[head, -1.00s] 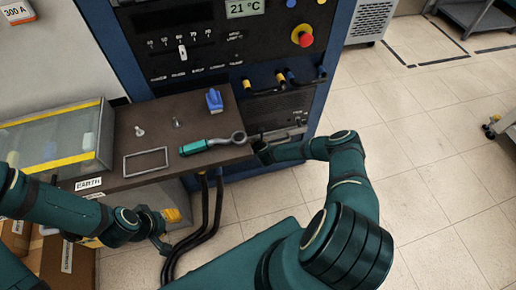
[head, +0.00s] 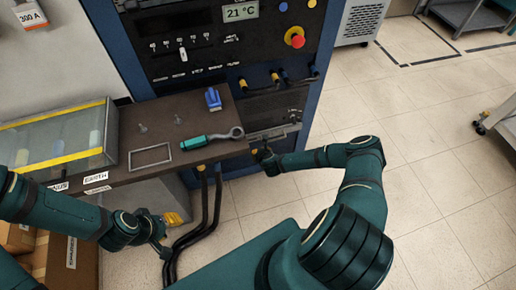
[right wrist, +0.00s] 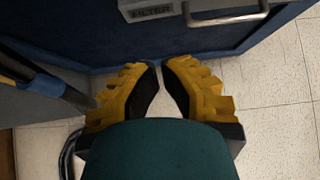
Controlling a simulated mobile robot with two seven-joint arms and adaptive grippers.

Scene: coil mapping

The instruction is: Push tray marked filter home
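The tray marked FILTER is a grey drawer front with a metal bar handle, low on the blue cabinet. In the right wrist view its label (right wrist: 152,12) and handle (right wrist: 228,16) show at the top edge. In the head view the tray (head: 273,133) is small and its label unreadable. My right gripper (head: 261,154) is just in front of and below it, apart from it in the wrist view. There its yellow-padded fingers (right wrist: 161,68) have tips close together with nothing between them. My left gripper (head: 163,232) is low beside the bench; its fingers are unclear.
A red knob (head: 295,37) is above.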

